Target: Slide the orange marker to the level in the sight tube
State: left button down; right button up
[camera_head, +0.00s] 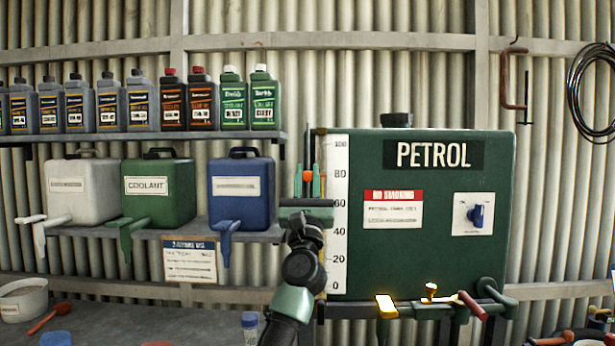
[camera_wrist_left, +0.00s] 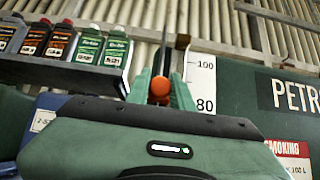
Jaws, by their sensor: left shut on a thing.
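The green PETROL tank (camera_head: 430,240) has a white scale (camera_head: 339,215) marked 0 to 100 along its left edge. A dark upright strip or tube (camera_head: 313,150) runs just left of the scale; the liquid level in it cannot be made out. The orange marker (camera_head: 307,176) sits near the 80 mark. My left gripper (camera_head: 308,183) is shut on it, with a green finger on each side. In the left wrist view, the marker (camera_wrist_left: 160,88) shows between the fingertips (camera_wrist_left: 163,84), beside the 80. My right gripper is not in view.
Blue (camera_head: 241,185), green coolant (camera_head: 158,190) and whitish containers stand on a shelf left of my arm, with several bottles above. A blue knob (camera_head: 478,215) is on the tank's front. A yellow lever (camera_head: 387,306) and a red-handled tap (camera_head: 472,305) stick out below.

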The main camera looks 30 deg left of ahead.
pick_arm(q)
jog(key=c, duration=1.3)
grip_release()
jog(key=shift+o, duration=0.2)
jog(key=b+v, duration=0.1)
jog(key=v, duration=0.6)
jog(key=shift+s+f+b, duration=0.25)
jog(key=shift+b, duration=0.05)
jog(key=shift+d, duration=0.15)
